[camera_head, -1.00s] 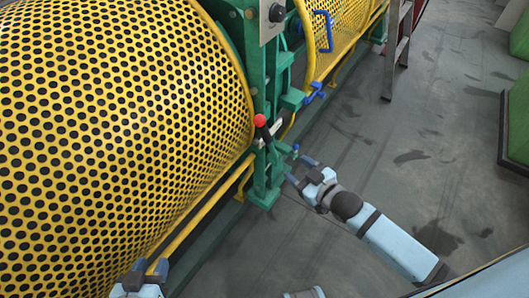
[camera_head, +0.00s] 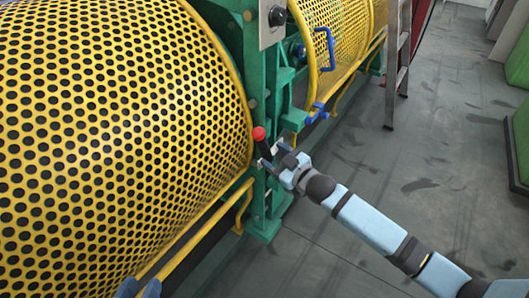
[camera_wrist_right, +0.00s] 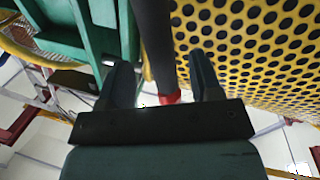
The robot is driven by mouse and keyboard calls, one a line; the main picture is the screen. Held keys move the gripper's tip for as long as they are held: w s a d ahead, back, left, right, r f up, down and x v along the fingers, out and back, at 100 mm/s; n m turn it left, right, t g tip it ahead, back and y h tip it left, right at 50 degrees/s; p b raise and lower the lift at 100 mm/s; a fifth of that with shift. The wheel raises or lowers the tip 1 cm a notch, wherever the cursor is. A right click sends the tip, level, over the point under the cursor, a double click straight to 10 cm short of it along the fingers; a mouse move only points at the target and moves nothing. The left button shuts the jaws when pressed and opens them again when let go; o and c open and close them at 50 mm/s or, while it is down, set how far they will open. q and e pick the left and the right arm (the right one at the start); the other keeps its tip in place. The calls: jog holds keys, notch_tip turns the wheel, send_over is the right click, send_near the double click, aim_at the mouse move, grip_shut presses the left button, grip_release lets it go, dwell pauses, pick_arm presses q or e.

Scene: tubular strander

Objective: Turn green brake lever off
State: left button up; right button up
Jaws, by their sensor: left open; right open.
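The brake lever, a black shaft with a red ball knob (camera_head: 259,134), is on the green frame post (camera_head: 254,70) beside the yellow perforated drum. My right gripper (camera_head: 275,156) is open at the lever, just below and right of the knob. In the right wrist view the black shaft (camera_wrist_right: 151,35) passes between the two open fingers (camera_wrist_right: 159,62), with the red knob (camera_wrist_right: 172,97) near the palm. I cannot tell whether a finger touches the shaft. My left gripper (camera_head: 138,288) is open and empty at the bottom edge, partly cut off, away from the lever.
The yellow perforated drum (camera_head: 110,130) fills the left side. Yellow rails (camera_head: 200,228) run along its base. A blue handle (camera_head: 325,48) is on the guard behind. A ladder (camera_head: 397,60) stands at the back.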

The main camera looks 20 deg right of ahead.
aim_at(268, 152)
jog(key=x, duration=0.3)
jog(key=shift+w+a+b, duration=0.2)
jog(key=shift+w+b, duration=0.1)
pick_arm(q)
jog(key=shift+w+d+r+t+h, duration=0.1)
jog(key=shift+d+r+t+h, duration=0.15)
jog(key=shift+r, duration=0.3)
jog(key=shift+w+d+r+t+h, duration=0.15)
jog(key=shift+d+r+t, duration=0.1)
jog(key=shift+r, duration=0.25)
pick_arm(e)
jog(key=shift+w+a, duration=0.1)
jog(key=shift+w, duration=0.2)
jog(key=shift+c, duration=0.4)
grip_shut()
